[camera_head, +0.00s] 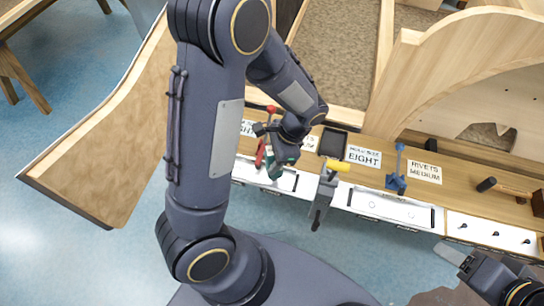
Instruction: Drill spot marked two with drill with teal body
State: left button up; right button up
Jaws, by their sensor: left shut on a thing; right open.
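My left arm arches across the middle of the view, and its gripper (280,153) is at the workbench, shut on a dark tool with teal parts (276,164), apparently the teal drill. The gripper and wrist hide most of this tool. It is over or close to the white tray strip; I cannot tell whether it touches it. My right gripper (453,255) is at the lower right, open and empty, in front of the bench. I see no spot marked two.
The bench (390,150) holds a red tool (261,152), a yellow-and-grey tool (325,190), a blue tool (397,172), a hammer (505,189), signs reading EIGHT (364,157) and RIVETS MEDIUM (425,172), and white trays (385,207). Wooden frames stand behind and left (110,140).

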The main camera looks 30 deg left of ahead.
aim_at(267, 151)
pick_arm(q)
jog(key=shift+f+b, duration=0.45)
jog(key=shift+f, duration=0.1)
dwell(0.9)
jog(key=shift+w+r, duration=0.1)
jog(key=shift+r, duration=0.2)
jog(key=shift+r+p, duration=1.4)
jog(key=shift+p, duration=0.05)
jog(key=shift+r, duration=0.2)
notch_tip(267, 151, up, 5)
jog(key=p, duration=0.4)
jog(key=shift+f, duration=0.1)
